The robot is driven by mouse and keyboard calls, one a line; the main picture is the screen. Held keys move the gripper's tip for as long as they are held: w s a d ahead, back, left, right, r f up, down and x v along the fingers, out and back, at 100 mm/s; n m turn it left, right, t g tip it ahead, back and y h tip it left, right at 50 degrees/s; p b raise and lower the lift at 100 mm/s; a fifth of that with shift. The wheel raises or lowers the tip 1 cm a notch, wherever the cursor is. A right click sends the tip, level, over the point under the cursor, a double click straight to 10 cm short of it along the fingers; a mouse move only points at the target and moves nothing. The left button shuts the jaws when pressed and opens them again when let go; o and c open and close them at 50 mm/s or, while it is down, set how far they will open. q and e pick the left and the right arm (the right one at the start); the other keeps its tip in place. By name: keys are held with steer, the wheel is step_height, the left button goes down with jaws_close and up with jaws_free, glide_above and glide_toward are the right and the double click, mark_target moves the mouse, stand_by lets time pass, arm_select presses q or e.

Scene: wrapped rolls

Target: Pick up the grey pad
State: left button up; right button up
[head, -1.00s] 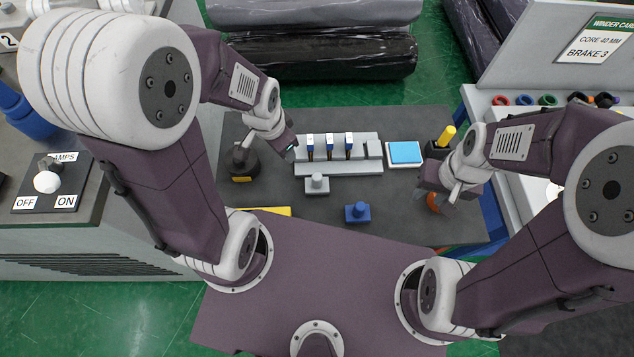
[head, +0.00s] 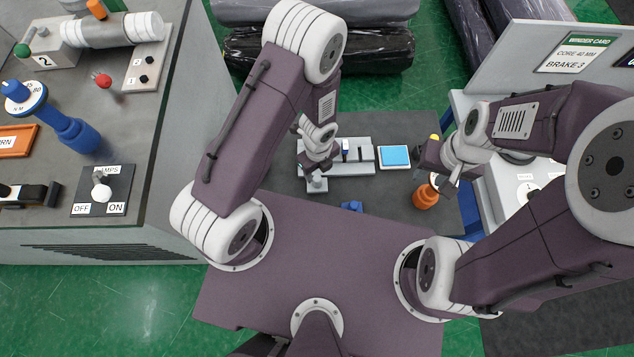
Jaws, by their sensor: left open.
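The grey pad (head: 317,187) is a small light-grey block with a knob on top, on the dark table in front of the pale rack. My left gripper (head: 317,171) is right above it, pointing down, open, and hides part of its top. I cannot tell whether the fingers touch the knob. A blue pad (head: 352,206) of similar form sits to the right and nearer, partly hidden by my base. My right gripper (head: 434,160) hangs at the table's right side, near an orange knobbed thing (head: 425,198); its fingers do not show clearly.
The pale rack (head: 362,167) stands just behind the grey pad, partly covered by my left arm. A white tray with a light-blue face (head: 396,157) is to its right. A grey console (head: 150,185) with switches fills the left.

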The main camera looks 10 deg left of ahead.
mark_target(317, 178)
arm_select(q)
step_height(317, 178, down, 4)
steer(key=shift+r+b, duration=0.25)
steer(key=shift+b, duration=0.95)
steer(key=shift+w+r, duration=0.1)
steer(key=f+b, duration=0.5)
steer(key=shift+a+f, duration=0.2)
steer(key=shift+r, duration=0.2)
arm_select(e)
step_height(317, 178, down, 8)
steer(key=shift+w+f, duration=0.15)
steer(key=shift+f, duration=0.1)
arm_select(q)
jaws_close()
